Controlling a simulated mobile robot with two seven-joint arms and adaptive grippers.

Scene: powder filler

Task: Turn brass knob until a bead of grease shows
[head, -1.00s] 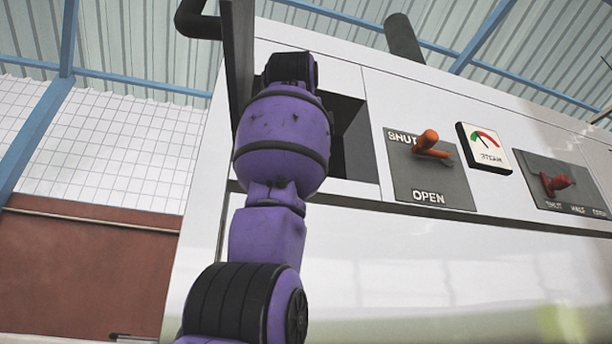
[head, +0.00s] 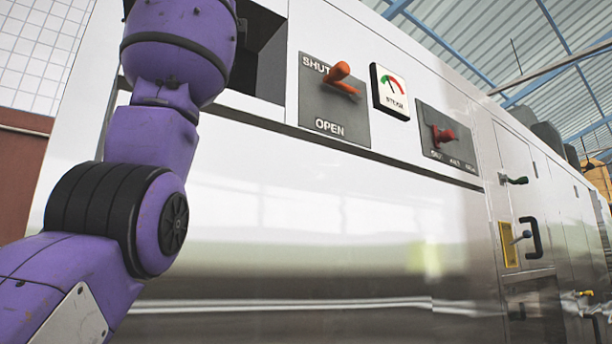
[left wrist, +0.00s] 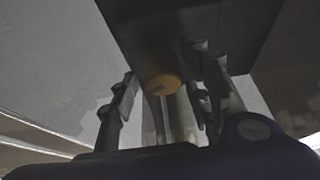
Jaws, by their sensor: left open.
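The brass knob (left wrist: 163,86) shows in the left wrist view as a small round orange-brown piece with a dark slot-like mark, below a dark block. The fingers of my left gripper (left wrist: 168,78) stand apart on either side of it. I cannot tell whether they touch it. No bead of grease can be made out in this dim view. In the head view my left arm rises on the left, and its gripper is out of the picture. The knob cannot be seen there. My right gripper is in neither view.
The steel machine (head: 330,225) fills the head view. Its front has a dark recess (head: 262,65) beside my arm, an orange lever (head: 341,78) on a SHUT/OPEN plate, a steam gauge (head: 389,91) and a red lever (head: 443,134). A black handle (head: 533,238) sits farther right.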

